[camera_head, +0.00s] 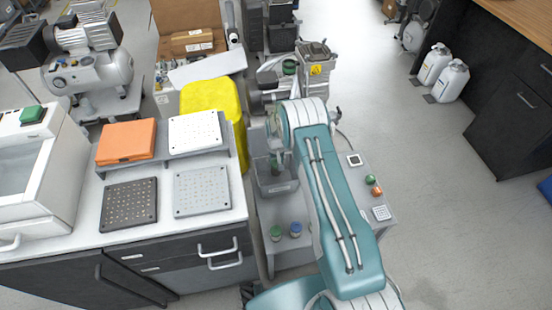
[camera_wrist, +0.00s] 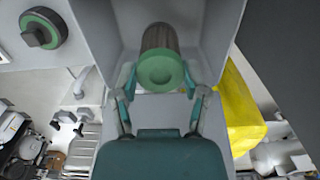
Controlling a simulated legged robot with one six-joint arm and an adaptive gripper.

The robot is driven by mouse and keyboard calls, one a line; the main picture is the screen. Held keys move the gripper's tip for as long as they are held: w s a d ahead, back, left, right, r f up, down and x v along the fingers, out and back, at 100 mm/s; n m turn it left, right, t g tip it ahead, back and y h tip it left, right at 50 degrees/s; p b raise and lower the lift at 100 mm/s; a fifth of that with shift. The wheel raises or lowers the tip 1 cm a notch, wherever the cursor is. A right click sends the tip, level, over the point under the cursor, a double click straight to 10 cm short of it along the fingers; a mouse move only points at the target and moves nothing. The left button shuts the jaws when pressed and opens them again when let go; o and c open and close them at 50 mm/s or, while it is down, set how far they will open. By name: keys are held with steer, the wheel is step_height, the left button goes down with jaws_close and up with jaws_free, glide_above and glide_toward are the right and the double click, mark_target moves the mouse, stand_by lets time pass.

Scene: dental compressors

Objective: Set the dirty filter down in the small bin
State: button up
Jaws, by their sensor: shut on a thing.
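The dirty filter (camera_wrist: 158,44) is a grey-brown ribbed cylinder with a green end cap, in the upper middle of the wrist view. My gripper (camera_wrist: 160,84) is shut on it, with a finger at either side of the green cap. Grey walls of the small bin (camera_wrist: 222,32) surround the filter in that view. I cannot tell whether the filter touches the bin's floor. In the head view the small grey bin (camera_head: 278,187) stands left of my teal arm, on a grey surface. My gripper (camera_head: 274,160) is low at the bin there, and the filter is mostly hidden.
A yellow bin (camera_head: 238,125) stands close behind and left of the small bin. The white counter (camera_head: 85,222) with an orange box (camera_head: 126,141) and perforated plates is at left. Capped jars (camera_head: 276,233) stand in front of the bin. Open floor lies at right.

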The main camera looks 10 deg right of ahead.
mark_target(276, 175)
steer(key=shift+f, duration=4.15)
steer(key=shift+s, duration=0.2)
steer(key=shift+f, duration=0.2)
steer(key=o, duration=1.2)
steer(key=shift+o, duration=0.2)
